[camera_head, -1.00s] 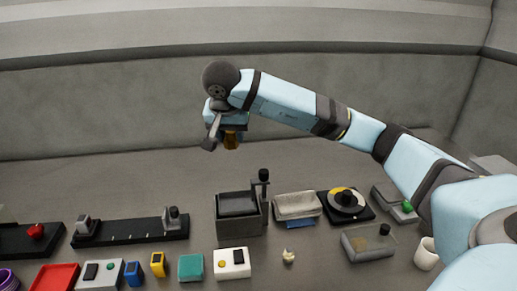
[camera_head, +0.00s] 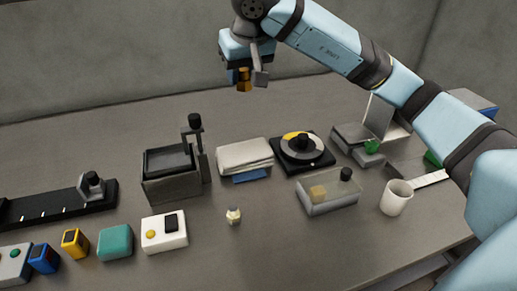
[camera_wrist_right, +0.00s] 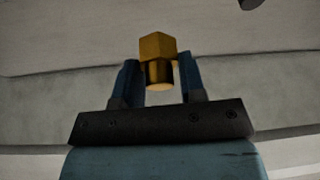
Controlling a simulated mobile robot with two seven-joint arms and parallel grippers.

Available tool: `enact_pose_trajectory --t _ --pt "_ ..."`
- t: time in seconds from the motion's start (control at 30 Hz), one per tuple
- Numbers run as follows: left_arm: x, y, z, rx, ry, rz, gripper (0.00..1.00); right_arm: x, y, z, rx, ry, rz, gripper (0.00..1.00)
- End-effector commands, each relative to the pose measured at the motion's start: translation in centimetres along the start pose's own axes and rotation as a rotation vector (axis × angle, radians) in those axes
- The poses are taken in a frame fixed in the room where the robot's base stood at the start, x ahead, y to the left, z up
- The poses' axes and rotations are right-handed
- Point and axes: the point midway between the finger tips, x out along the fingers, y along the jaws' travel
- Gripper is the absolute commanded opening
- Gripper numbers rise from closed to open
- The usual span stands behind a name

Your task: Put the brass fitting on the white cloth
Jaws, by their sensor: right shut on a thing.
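The brass fitting (camera_head: 243,74) is held by my right gripper (camera_head: 246,80), high above the back of the table. In the right wrist view the fitting (camera_wrist_right: 157,62) shows a hex head and a round lower part between the two blue fingers of the gripper (camera_wrist_right: 160,80). The white cloth (camera_head: 245,155) lies folded on the table, lower in the head view than the gripper, with a clear gap between them. Its top looks bare. My left gripper is not in view.
A grey bin with a black-knobbed post (camera_head: 170,182) stands left of the cloth. A dial unit (camera_head: 303,148) stands right of it. A blue flat piece (camera_head: 252,176) shows at the cloth's front edge. A clear box (camera_head: 330,196) and white cup (camera_head: 396,198) are at front right.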

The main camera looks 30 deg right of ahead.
Motion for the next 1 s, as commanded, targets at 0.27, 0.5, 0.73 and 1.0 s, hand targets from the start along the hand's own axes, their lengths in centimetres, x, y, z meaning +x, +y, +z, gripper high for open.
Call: enact_pose_trajectory --t 0.27,0.5,0.73,1.0 --pt "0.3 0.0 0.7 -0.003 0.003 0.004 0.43 6.6 0.0 2.9 -0.003 -0.007 0.0 0.13" --pt "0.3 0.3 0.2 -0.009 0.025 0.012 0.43 12.2 0.0 5.2 -0.001 -0.005 0.0 0.13" --pt "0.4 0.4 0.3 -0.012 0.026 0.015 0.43 14.4 0.1 6.0 0.0 -0.001 0.0 0.13" --pt "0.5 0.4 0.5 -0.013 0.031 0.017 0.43 17.3 0.0 7.3 -0.001 -0.005 0.0 0.13"
